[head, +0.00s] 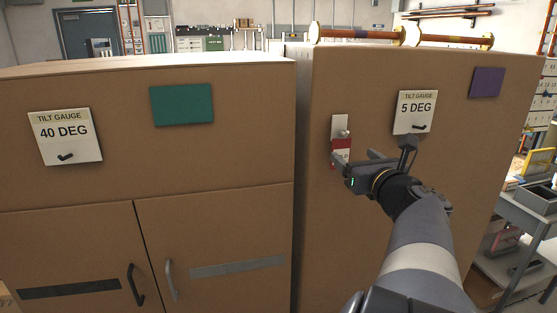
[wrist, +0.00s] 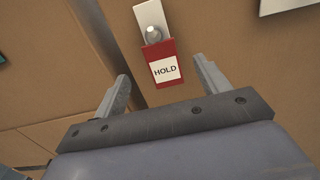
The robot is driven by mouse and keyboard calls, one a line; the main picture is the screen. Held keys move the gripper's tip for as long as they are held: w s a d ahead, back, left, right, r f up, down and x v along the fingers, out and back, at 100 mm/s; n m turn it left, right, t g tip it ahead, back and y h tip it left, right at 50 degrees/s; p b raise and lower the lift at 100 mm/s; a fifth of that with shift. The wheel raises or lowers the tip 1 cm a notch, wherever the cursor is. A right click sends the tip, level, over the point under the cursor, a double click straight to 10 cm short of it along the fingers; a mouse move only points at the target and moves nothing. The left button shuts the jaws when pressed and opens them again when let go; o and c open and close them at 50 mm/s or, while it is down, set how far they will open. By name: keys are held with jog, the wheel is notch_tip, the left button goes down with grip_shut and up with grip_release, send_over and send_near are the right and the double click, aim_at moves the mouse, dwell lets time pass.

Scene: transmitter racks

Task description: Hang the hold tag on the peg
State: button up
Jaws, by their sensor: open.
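The hold tag (wrist: 165,68) is red with a white panel reading HOLD. In the wrist view it hangs against the brown cabinet face, just below a round metal peg (wrist: 153,34) on a pale plate. Its top edge meets the peg; the exact contact is hard to see. In the head view the tag (head: 340,150) shows under the peg (head: 343,133), its lower part partly hidden by my gripper (head: 352,162). My gripper is open and empty. In the wrist view its two fingers stand apart, either side of and below the tag, not touching it.
A 5 DEG tilt gauge card (head: 415,112) and a purple panel (head: 487,82) are on the same cabinet, right of the peg. The left cabinet carries a 40 DEG card (head: 65,136) and a green panel (head: 182,104). A grey cart (head: 530,205) stands at the right.

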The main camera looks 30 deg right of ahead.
aim_at(342, 144)
jog(key=x, duration=0.6)
jog(key=shift+w+d+p, duration=0.1)
jog(key=shift+p, duration=0.25)
jog(key=shift+c, duration=0.5)
jog(key=c, duration=1)
jog(key=shift+o, duration=0.2)
jog(key=shift+r, duration=0.15)
jog(key=shift+s, duration=0.3)
jog(key=shift+s+a, duration=0.2)
jog(key=shift+s, duration=0.35)
